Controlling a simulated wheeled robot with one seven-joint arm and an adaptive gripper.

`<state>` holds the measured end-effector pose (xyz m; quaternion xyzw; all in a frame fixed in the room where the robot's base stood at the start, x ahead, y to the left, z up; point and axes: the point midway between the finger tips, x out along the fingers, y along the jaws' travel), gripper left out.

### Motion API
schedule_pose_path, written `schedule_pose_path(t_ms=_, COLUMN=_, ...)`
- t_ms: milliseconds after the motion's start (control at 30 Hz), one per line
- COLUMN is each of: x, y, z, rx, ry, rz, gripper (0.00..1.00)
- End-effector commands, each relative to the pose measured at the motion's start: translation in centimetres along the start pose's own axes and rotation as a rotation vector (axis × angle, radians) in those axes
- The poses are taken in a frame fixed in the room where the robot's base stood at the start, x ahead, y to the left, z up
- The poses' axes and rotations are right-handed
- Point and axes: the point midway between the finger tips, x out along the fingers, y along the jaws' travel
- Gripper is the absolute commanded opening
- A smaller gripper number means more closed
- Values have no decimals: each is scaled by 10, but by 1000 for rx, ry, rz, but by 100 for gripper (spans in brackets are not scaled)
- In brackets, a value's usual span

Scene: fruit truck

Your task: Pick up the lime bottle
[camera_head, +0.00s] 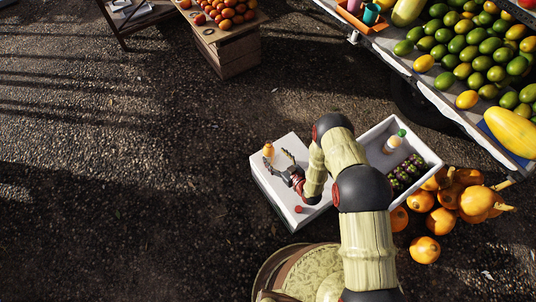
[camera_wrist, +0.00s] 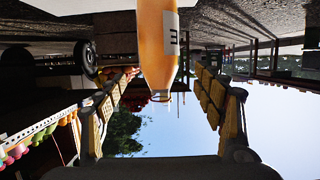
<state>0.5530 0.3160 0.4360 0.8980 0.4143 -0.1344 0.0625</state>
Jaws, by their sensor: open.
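A bottle with a green cap (camera_head: 401,133) and pale body stands in the right part of the white crate; it looks like the lime bottle. A small orange bottle (camera_head: 268,150) stands on the white top at the left, just beyond my gripper (camera_head: 279,161). My gripper is open and empty. The wrist view is upside down: the orange bottle (camera_wrist: 157,45), with a white label, appears between the two yellow-padded fingers, with gaps at both sides. The green-capped bottle is not in the wrist view.
Dark items in packs (camera_head: 407,172) lie beside the green-capped bottle inside the white crate (camera_head: 432,152). Orange pumpkins (camera_head: 425,249) lie on its right. A fruit stall (camera_head: 395,58) stands behind, and a wooden crate (camera_head: 232,52) is at the back. The asphalt at left is clear.

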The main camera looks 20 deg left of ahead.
Motion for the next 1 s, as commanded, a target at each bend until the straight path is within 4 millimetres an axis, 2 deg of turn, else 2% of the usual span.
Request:
schedule_pose_path(t_ms=500, x=60, y=0, z=7, rx=0, ry=-2, rz=-1, gripper=68)
schedule_pose_path(t_ms=800, x=64, y=1, z=5, rx=1, ry=-3, rz=0, gripper=68)
schedule_pose_path(t_ms=1000, x=64, y=1, z=5, rx=1, ry=-3, rz=0, gripper=58)
